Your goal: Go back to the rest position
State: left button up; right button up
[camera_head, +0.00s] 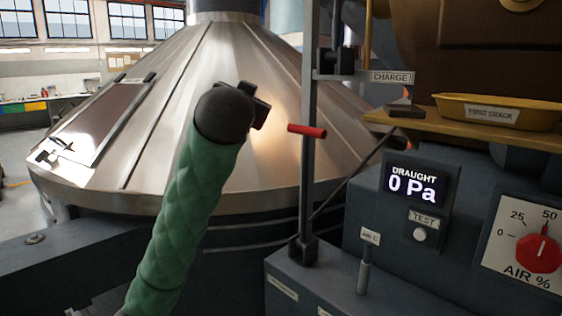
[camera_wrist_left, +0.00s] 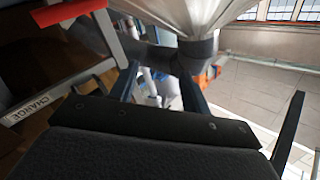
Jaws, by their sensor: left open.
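My left gripper (camera_head: 257,102), dark at the end of a green quilted arm sleeve, is raised in front of the large metal cone in the head view. It is open, and I see nothing held in it. In the left wrist view its dark fingers stand wide apart with nothing gripped between them. A red handle (camera_head: 307,131) on the upright post lies just right of the gripper, apart from it. The red handle also shows at the upper left of the left wrist view (camera_wrist_left: 68,12). My right gripper is in neither view.
The metal cone (camera_head: 150,130) fills the back left. A post with a CHARGE sign (camera_head: 390,77) stands at right. Beyond it are a yellow FIRST CHECK tray (camera_head: 497,112), a draught display (camera_head: 413,186) reading 0 Pa, and a red AIR knob (camera_head: 538,253).

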pick_arm(q)
jog(key=s+a+f+n+g, duration=0.1)
jog(key=s+a+f+g, duration=0.3)
jog(key=f, duration=1.2)
jog(key=s+f+n+g+h, duration=0.15)
jog(key=s+f, duration=0.45)
jog(key=f, duration=1)
jog(key=s+a+f+g, duration=0.25)
jog(key=s+f, duration=0.25)
jog(key=f, duration=1.1)
jog(key=s+f+g+p, duration=0.1)
jog(key=s+f+g, duration=0.7)
jog(key=s+f, duration=1.7)
jog(key=s+n, duration=0.1)
jog(key=s, duration=0.2)
jog(key=shift+y+p, duration=0.3)
jog(key=shift+y, duration=0.05)
jog(key=shift+f, duration=0.1)
